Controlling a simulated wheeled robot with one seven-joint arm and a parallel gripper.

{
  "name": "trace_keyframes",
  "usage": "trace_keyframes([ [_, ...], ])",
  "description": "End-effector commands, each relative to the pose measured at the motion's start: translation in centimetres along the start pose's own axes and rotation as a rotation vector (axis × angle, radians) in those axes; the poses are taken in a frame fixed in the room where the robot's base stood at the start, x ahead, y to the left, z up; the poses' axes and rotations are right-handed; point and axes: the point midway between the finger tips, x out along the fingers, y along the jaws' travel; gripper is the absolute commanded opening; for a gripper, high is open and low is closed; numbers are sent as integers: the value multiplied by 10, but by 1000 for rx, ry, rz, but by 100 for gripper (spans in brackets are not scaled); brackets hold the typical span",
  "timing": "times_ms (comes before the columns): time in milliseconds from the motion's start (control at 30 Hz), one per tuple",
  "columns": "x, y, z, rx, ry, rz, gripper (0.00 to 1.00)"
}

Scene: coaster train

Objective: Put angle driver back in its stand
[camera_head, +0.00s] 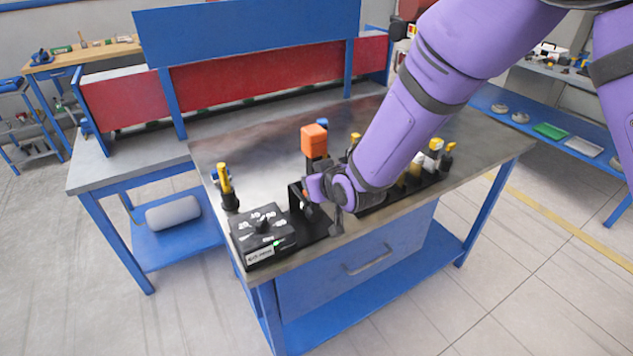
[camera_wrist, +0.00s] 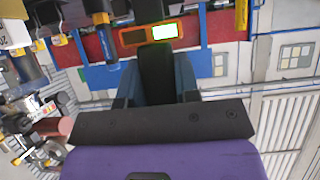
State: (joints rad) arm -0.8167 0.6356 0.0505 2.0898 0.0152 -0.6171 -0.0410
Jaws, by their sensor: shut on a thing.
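A black stand (camera_head: 296,198) with an upright plate and flat base is right beside and below the gripper. The gripper and arm hide the tool's lower part, so I cannot tell whether it is seated in the stand.
A black control box (camera_head: 262,236) sits left of the stand at the table's front corner. A yellow-handled tool (camera_head: 226,186) stands behind it. Several yellow-topped tools (camera_head: 433,152) stand in a row to the right, close to my arm. The metal tabletop (camera_head: 255,150) is clear behind.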

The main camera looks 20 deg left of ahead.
Motion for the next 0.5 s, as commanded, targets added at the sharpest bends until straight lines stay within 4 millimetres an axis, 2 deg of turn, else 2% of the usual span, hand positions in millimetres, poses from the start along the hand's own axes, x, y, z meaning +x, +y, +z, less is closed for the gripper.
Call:
trace_keyframes([
  [500,10,0,-8,0,6,0,0],
])
